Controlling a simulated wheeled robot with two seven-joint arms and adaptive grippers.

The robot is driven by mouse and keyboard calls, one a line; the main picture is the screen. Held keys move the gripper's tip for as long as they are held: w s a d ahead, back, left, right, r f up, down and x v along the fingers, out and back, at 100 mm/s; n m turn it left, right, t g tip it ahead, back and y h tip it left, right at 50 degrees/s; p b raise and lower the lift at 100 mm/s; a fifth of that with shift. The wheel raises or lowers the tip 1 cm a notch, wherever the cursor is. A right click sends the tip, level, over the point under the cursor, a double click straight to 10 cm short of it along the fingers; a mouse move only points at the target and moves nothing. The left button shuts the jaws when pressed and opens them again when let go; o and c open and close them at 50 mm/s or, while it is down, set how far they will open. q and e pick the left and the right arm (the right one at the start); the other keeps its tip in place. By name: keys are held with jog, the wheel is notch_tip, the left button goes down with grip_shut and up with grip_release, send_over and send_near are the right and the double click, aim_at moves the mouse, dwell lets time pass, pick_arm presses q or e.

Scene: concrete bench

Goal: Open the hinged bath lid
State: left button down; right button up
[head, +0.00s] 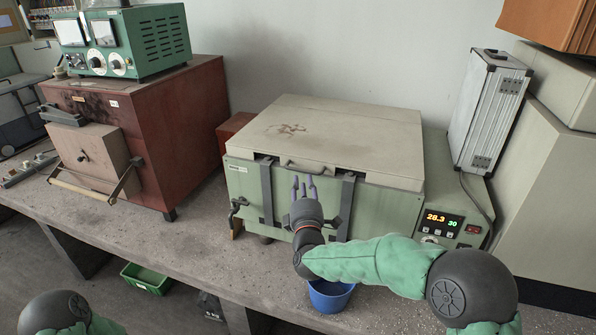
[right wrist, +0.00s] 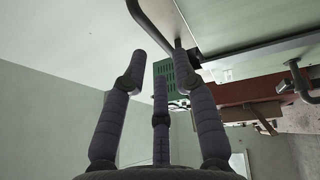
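The green bath (head: 385,212) stands on the bench in the head view. Its beige hinged lid (head: 340,135) lies flat and shut on top. A thin curved handle (head: 300,168) sits at the lid's front edge. My right gripper (head: 304,182) is in front of the bath, fingers pointing up just below the handle. In the right wrist view its fingers (right wrist: 160,55) are spread and empty. A dark bar (right wrist: 158,22), seemingly the handle, passes close to the right fingertip; I cannot tell if they touch. My left gripper is out of view.
A blue bucket (head: 330,294) is below my right forearm. A control panel (head: 440,223) is on the bath's right side, with a silver case (head: 487,110) standing behind it. A red-brown furnace (head: 185,120) is on the left, carrying a green meter box (head: 150,40).

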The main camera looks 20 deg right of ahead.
aim_at(302, 171)
jog(key=x, duration=0.6)
jog(key=shift+w+d+b, duration=0.1)
jog(key=shift+w+b, duration=0.15)
jog(key=shift+b, duration=0.15)
grip_shut()
